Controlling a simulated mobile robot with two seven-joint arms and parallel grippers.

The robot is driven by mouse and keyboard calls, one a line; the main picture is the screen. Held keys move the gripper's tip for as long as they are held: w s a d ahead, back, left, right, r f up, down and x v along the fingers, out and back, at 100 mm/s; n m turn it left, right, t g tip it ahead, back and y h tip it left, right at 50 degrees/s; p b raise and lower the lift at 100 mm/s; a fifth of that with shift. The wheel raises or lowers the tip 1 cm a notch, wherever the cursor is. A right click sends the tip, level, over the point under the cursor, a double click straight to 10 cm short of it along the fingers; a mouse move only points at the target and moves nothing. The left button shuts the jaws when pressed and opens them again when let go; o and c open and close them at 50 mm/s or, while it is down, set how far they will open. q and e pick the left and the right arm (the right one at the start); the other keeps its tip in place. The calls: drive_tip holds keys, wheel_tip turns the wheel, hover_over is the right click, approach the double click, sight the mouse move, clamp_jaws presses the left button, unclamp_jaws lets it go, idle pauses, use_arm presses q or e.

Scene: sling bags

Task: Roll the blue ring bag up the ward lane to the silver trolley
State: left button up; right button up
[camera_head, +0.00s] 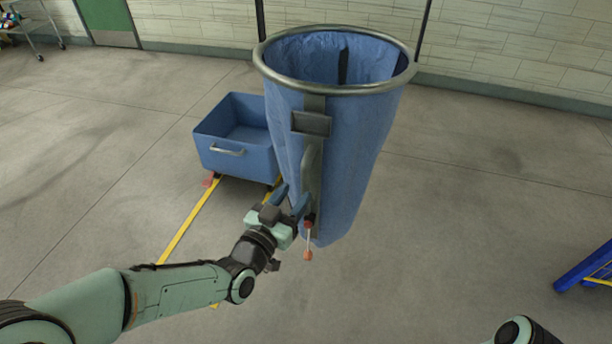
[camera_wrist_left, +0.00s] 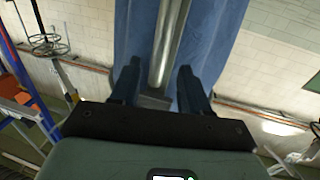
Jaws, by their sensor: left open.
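The blue ring bag (camera_head: 345,150) stands upright at centre in the head view, a tall blue sack hung from a grey metal ring, open at the top. A grey upright handle (camera_head: 311,165) runs down its near side. My left gripper (camera_head: 290,201) is open beside the lower part of this handle. In the left wrist view, its two fingers (camera_wrist_left: 158,85) stand on either side of a silver bar (camera_wrist_left: 170,40) with blue cloth behind; contact cannot be told. A silver wheeled trolley (camera_head: 37,24) shows partly at the far upper left. My right gripper is out of view.
A blue open bin (camera_head: 232,150) on casters stands just left of the bag. Yellow floor lines (camera_head: 190,220) run beside it. A blue frame (camera_head: 588,268) is at the right edge. A pale wall (camera_head: 520,50) closes the back; the left floor is largely clear.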

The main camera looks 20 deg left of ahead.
sight(304, 183)
use_arm(q)
drive_tip(key=x, duration=0.6)
drive_tip(key=shift+w+p, duration=0.1)
drive_tip(key=shift+p, duration=0.25)
drive_tip(key=shift+d, duration=0.1)
clamp_jaws()
